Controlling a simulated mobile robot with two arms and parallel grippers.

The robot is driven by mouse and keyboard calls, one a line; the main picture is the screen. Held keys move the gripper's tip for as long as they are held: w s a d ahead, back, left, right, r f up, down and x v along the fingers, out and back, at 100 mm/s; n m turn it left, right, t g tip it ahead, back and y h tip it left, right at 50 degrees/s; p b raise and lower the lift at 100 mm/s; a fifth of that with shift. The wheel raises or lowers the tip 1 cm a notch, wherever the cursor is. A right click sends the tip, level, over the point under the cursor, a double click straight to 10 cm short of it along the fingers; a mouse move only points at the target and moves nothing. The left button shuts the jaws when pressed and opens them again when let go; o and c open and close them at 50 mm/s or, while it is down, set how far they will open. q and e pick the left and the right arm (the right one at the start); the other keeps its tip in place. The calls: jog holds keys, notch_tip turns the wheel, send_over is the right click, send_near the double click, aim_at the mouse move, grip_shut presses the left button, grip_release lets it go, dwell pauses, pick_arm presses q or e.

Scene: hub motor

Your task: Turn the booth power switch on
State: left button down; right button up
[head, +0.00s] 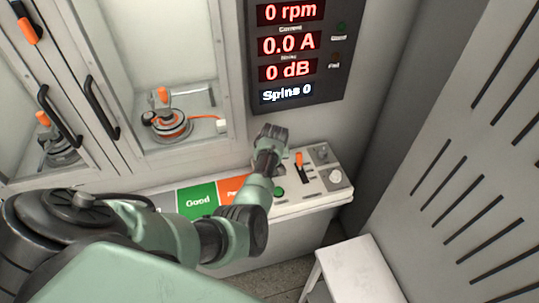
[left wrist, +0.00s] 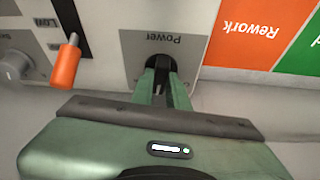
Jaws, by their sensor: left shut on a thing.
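The booth power switch (left wrist: 162,62) is a dark part on a grey plate labelled "Power", seen upside down in the left wrist view. My left gripper (left wrist: 165,80) is at this plate, its two green fingers shut on the switch. The fingers cover most of the switch, so I cannot tell which way it is set. In the head view my left arm reaches over the control panel (head: 312,183), and its wrist hides the switch and the fingertips. My right gripper is not in view.
An orange lever (head: 298,160) stands beside the plate, also in the left wrist view (left wrist: 66,62). A green button (head: 279,192) and knobs are close by. Green "Good" (head: 198,201) and orange "Rework" (left wrist: 262,32) areas adjoin. The display (head: 290,45) reads 0 rpm. A motor (head: 168,122) sits in the booth.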

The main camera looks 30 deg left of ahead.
pick_arm(q)
jog(key=m+p, duration=0.1)
jog(key=m, duration=0.1)
jog(key=m+h+p, duration=0.1)
jog(key=shift+a+r+m+t, duration=0.15)
jog(key=shift+r+m+t, duration=0.05)
jog(key=shift+m+t, duration=0.2)
jog(key=shift+f+m+t+h+p, duration=0.15)
jog(key=shift+m+h+p, duration=0.25)
jog(key=shift+m, duration=0.55)
jog(key=shift+m+t+h+p, duration=0.15)
jog(key=shift+m+h+p, duration=0.25)
jog(key=shift+m, duration=0.55)
jog(key=c, duration=1.4)
grip_release()
jog(key=shift+s, duration=0.1)
jog(key=shift+s+r, duration=0.2)
jog(key=shift+r, duration=0.4)
jog(key=shift+p+v, duration=0.35)
jog(key=shift+v, duration=2.9)
